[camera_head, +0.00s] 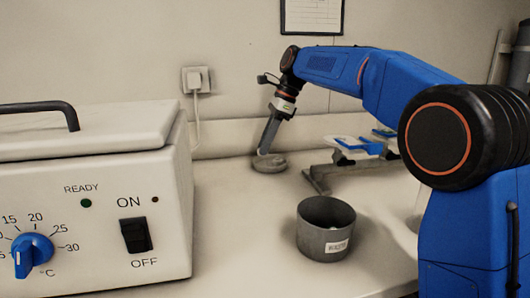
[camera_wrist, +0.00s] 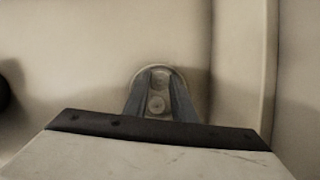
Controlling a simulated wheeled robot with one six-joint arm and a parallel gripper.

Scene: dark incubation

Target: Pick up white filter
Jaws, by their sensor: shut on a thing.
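My gripper (camera_head: 264,151) points down at the far side of the bench, over a low round grey dish (camera_head: 270,164). In the wrist view the two grey fingers of my gripper (camera_wrist: 159,82) are close together over this dish. A small pale piece, which I take as the white filter (camera_wrist: 160,78), sits between the fingertips. It looks greyish in the dim light, and the fingers hide part of it. The gripper is shut on it, at or just above the dish; the exact height cannot be told.
A dark grey bin (camera_head: 325,240) labelled as waste stands in front. A metal stand with blue-and-white parts (camera_head: 352,146) is right of the dish. A white incubator (camera_head: 90,210) fills the left. The wall, with a plug socket (camera_head: 197,79), is close behind my gripper.

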